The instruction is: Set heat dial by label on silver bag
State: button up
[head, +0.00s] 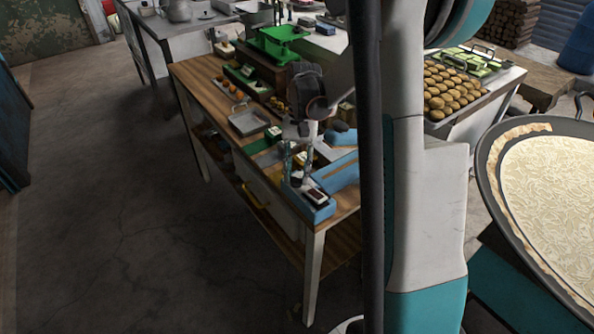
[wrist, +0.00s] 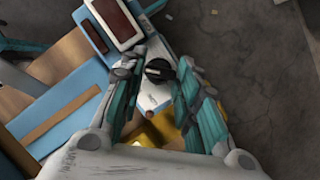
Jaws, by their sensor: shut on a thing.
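The heat dial (wrist: 158,70) is a black knob with a pale pointer mark, set on a white panel with a small orange button below it. My gripper (wrist: 160,76) has one teal finger on each side of the knob and is shut on it. The dial's setting is too small to read. In the head view my gripper (head: 299,178) reaches down over the blue and white device (head: 312,206) at the table's near corner. The device has a dark red window (wrist: 117,20). I cannot make out the silver bag or its label.
Flat blue pieces (wrist: 60,115) lie left of the dial. Bare concrete floor (head: 120,190) is left of the table. A large pan (head: 492,160) stands at right.

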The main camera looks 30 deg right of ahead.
jog(key=o, duration=0.8)
jog(key=shift+r, duration=0.1)
jog(key=v, duration=1.1)
jog(key=shift+d+r, duration=0.1)
jog(key=shift+r, duration=0.3)
